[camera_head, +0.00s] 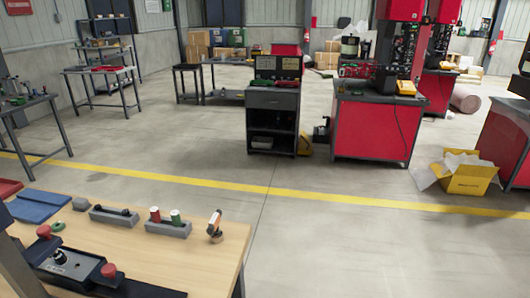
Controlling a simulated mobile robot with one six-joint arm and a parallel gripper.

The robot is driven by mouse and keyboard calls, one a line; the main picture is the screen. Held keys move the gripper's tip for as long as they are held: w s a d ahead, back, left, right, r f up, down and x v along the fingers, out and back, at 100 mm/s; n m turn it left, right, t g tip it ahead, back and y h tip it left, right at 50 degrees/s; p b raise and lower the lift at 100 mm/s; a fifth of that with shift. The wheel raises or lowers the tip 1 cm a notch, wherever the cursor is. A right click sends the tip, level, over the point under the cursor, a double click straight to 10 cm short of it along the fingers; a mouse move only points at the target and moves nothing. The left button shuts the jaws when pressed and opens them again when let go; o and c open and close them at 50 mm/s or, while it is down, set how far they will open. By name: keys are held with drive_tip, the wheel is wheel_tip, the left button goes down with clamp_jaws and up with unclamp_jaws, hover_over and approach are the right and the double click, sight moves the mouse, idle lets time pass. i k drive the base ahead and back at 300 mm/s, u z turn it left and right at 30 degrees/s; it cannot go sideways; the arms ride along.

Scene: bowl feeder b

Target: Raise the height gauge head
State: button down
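I cannot make out a height gauge with certainty in this view. The near wooden bench (185,268) fills the lower left. On its right part stands a small orange and grey upright item (215,226), too small to identify. A dark control panel (62,262) with two red knobs lies at the bench's front left. My gripper does not show.
Grey holders on the bench carry a black piece and red and green cylinders (175,217). A blue tray (38,206) lies at left. Beyond the yellow floor line stand a dark cabinet (272,122), a red machine base (368,128) and a yellow box (467,179). The middle floor is clear.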

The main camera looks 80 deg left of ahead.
sight(47, 244)
drive_tip(key=i, duration=0.65)
drive_tip(key=u, duration=2.8)
drive_tip(key=i, duration=3.7)
drive_tip(key=u, duration=2.2)
